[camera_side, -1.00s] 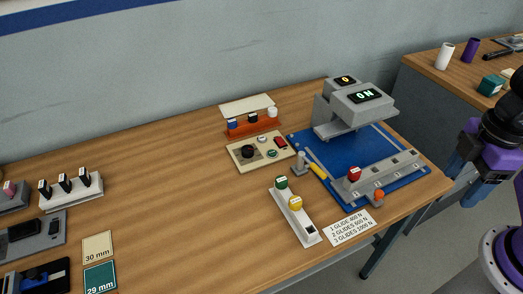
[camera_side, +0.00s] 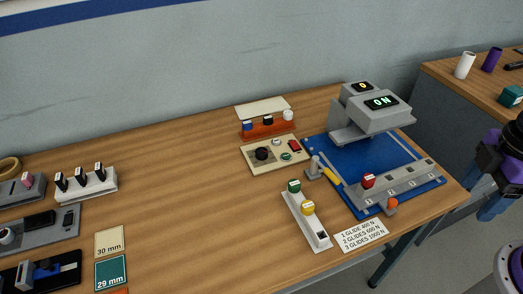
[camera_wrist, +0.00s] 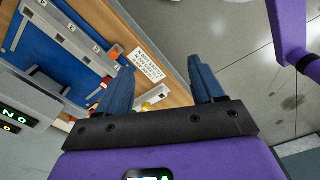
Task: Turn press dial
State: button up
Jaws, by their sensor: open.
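The press dial appears to be the black round knob (camera_side: 262,153) on a beige control panel (camera_side: 256,168), in the middle of the table. The panel also carries a red switch (camera_side: 294,146) and green buttons. The grey press (camera_side: 372,115) stands over a blue base plate (camera_side: 345,152) to the right of the panel, its display reading 0 N. My gripper (camera_side: 490,205) is at the right edge of the side view, off the table and well away from the dial. In the wrist view my gripper (camera_wrist: 160,85) is open and empty, its blue fingers apart. The dial is not seen there.
A rail with a red knob (camera_side: 368,181) lies on the blue plate. A white strip with green and yellow knobs (camera_side: 308,222) stands in front of the panel. An orange rack (camera_side: 268,128) stands behind it. A load card (camera_side: 361,236) lies at the front edge. Bare wood lies left of the panel.

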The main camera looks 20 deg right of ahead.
jog(key=w+a+r+m, duration=0.1)
jog(key=w+a+m, duration=0.3)
jog(key=w+a, duration=0.5)
jog(key=m+t+h, duration=0.2)
jog(key=m+t, duration=0.2)
jog(key=m, duration=0.9)
send_over(262, 152)
jog(key=s+a, duration=0.3)
jog(key=s, duration=0.3)
notch_tip(262, 152, down, 8)
jog(key=x, duration=1.7)
jog(key=shift+s+d, duration=0.2)
jog(key=shift+d, duration=0.05)
jog(key=c, duration=1.1)
